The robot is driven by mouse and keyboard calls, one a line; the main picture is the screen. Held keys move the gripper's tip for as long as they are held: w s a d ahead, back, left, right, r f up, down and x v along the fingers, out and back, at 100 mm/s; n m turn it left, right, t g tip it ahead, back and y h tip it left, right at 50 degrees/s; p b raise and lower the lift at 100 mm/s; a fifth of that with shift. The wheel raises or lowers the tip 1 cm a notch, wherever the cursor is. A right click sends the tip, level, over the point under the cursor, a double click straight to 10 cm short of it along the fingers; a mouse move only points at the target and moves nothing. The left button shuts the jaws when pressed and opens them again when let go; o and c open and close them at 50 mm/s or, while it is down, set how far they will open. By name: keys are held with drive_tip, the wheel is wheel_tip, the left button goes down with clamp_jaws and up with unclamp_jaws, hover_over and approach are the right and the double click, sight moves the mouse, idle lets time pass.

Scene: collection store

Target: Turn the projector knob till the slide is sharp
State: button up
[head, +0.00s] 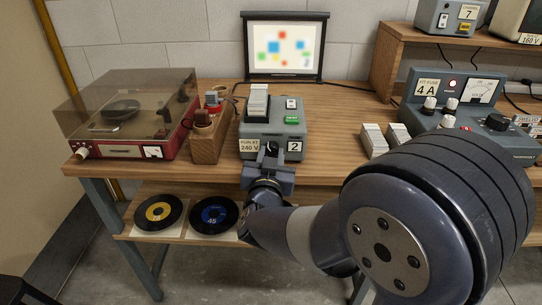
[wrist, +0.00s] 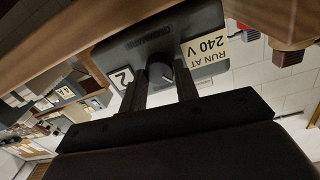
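The slide projector (head: 272,128) is a grey box on the bench with a white slide stack on top, a "RUN AT 240 V" label and a "2" label. Its dark round knob (head: 272,148) is on the front face, and the wrist view shows the knob (wrist: 160,72) with a pale pointer mark. My gripper (head: 270,160) is at the projector's front. In the wrist view my gripper (wrist: 161,78) has its fingers apart, one on each side of the knob; contact is not clear. The screen (head: 285,47) behind shows blurred coloured squares.
A red record player (head: 125,115) and a wooden block with plugs (head: 208,138) stand left of the projector. White slide boxes (head: 374,141) and a grey power unit (head: 452,100) stand right. Two records (head: 158,212) lie on the lower shelf.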

drive_tip(key=c, duration=0.4)
drive_tip(key=shift+f+m+b, duration=0.2)
drive_tip(key=shift+m+b, duration=0.6)
drive_tip(key=shift+b, duration=0.05)
drive_tip(key=shift+c, duration=0.2)
drive_tip(key=shift+r+m+b, duration=0.2)
drive_tip(key=shift+m+b, duration=0.4)
drive_tip(key=shift+m, duration=0.6)
drive_tip(key=o, duration=1)
drive_tip(key=shift+c, duration=0.2)
drive_tip(key=s+p, duration=0.1)
drive_tip(key=s, duration=0.9)
drive_tip(key=shift+s+a, duration=0.4)
drive_tip(key=shift+a, duration=0.05)
